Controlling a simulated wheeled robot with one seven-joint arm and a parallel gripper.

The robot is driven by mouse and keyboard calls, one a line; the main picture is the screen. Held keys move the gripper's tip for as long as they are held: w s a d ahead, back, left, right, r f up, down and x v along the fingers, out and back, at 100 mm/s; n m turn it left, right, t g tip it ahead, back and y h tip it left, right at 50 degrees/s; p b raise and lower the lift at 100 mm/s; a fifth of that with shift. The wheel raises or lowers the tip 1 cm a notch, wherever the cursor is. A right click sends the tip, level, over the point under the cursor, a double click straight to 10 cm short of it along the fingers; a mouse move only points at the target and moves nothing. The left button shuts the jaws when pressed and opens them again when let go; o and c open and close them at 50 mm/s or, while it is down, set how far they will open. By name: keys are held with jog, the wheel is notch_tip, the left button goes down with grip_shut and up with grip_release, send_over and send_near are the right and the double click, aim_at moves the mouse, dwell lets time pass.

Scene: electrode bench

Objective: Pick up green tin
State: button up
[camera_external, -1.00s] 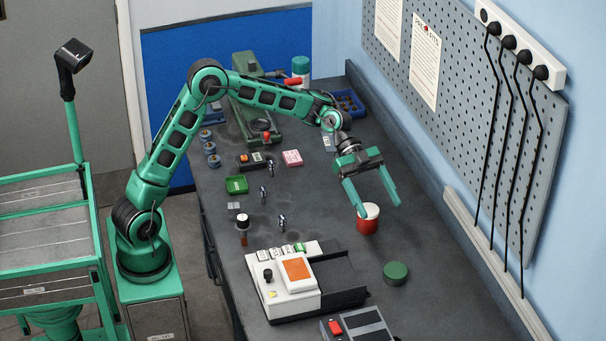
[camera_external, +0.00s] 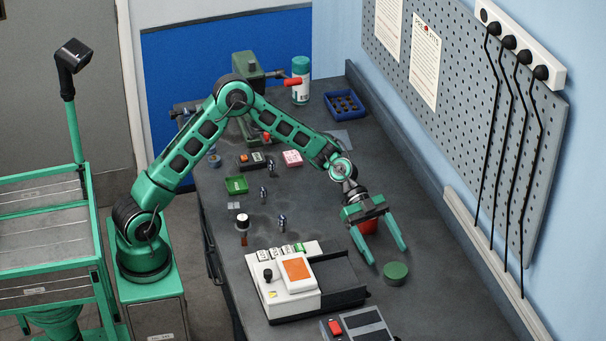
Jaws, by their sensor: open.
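The green tin (camera_external: 396,273) is a low, round, dark green tin lying flat on the dark bench, right of the white device. My gripper (camera_external: 388,257) is open and empty, its two green fingers pointing down toward the tin. The fingertips are just behind and above the tin in the picture; one is to its upper left, the other to its upper right. Whether they have reached the tin's height cannot be told.
A red tin (camera_external: 368,227) stands behind my gripper, partly hidden by it. A white device with an orange panel (camera_external: 297,269) and black bed is left of the green tin. A grey box with a red switch (camera_external: 335,327) is at the front. Bench right of the tin is clear.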

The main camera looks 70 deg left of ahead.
aim_at(393, 265)
jog(key=x, duration=0.6)
jog(key=shift+s+d+f, duration=0.1)
jog(key=shift+d+f, duration=0.05)
jog(key=shift+f, duration=0.1)
jog(key=c, duration=1.2)
jog(key=shift+r, duration=0.1)
